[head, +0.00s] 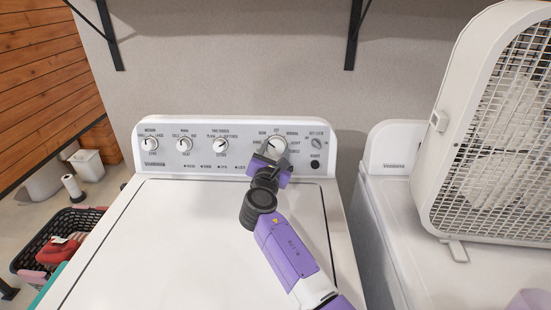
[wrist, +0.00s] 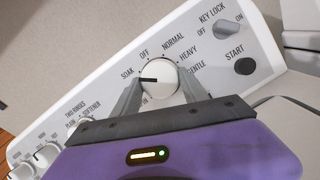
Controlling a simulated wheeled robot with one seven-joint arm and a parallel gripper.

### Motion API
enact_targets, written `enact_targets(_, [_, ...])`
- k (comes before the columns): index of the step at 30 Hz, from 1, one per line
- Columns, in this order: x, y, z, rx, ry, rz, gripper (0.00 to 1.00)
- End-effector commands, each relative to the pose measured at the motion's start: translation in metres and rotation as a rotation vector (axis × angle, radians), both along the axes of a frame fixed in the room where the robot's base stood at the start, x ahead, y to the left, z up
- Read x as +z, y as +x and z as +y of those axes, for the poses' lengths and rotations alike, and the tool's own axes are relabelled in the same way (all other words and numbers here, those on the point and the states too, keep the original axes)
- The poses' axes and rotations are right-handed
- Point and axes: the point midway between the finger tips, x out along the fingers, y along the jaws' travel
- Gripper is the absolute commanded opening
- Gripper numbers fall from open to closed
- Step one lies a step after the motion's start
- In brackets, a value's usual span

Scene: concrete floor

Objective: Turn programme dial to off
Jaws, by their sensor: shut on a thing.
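The programme dial (head: 277,145) is a round white knob on the washing machine's control panel; it also shows in the wrist view (wrist: 160,76). Its dark pointer points left in the wrist view, near the SOAK label and away from OFF. OFF stands above the dial, between SOAK and NORMAL. My gripper (head: 268,160) reaches the panel from the front. In the wrist view, its two grey fingers (wrist: 160,88) lie on either side of the dial, shut on it. The lower part of the dial and some labels are partly hidden.
Smaller knobs (head: 221,145) stand left on the panel. The key lock knob (head: 317,143) and black start button (head: 315,164) are close on the right. A box fan (head: 490,130) stands on the neighbouring machine.

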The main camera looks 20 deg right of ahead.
Motion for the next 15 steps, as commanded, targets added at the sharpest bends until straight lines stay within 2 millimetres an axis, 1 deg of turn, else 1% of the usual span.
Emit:
enact_targets(1, [-0.0033,0.0004,0.0014,-0.013,0.041,-0.015,0.1])
enact_targets(15, [-0.0002,0.0016,0.0033,-0.15,0.446,-0.145,0.1])
